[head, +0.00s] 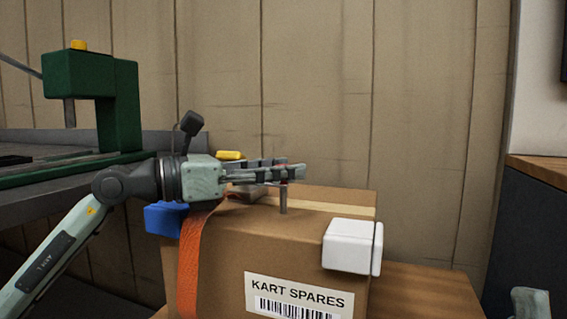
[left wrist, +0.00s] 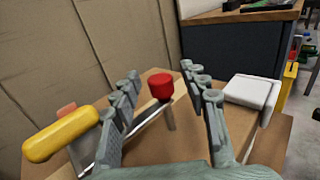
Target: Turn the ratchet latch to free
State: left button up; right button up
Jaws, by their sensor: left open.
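The ratchet latch (head: 247,193) sits on top of a cardboard box, partly hidden behind my left gripper. In the left wrist view, a metal bar runs from a yellow handle (left wrist: 60,134) towards a short grey post with a red knob (left wrist: 161,86). The yellow handle also shows in the head view (head: 229,155), just behind the gripper. My left gripper (head: 300,170) is open, level above the box and pointing right. The red knob shows between its fingers, with a gap on either side. An orange strap (head: 190,262) runs down the box's front from the latch.
The cardboard box (head: 225,257), labelled KART SPARES, stands on a wooden surface (head: 430,295). A white block (head: 350,245) is at its right corner and a blue block (head: 163,219) at its left. A green press (head: 125,105) stands at the left. The wall is close behind.

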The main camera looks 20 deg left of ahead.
pick_arm(q)
jog(key=shift+w+d, duration=0.25)
jog(key=shift+c, duration=0.3)
grip_shut()
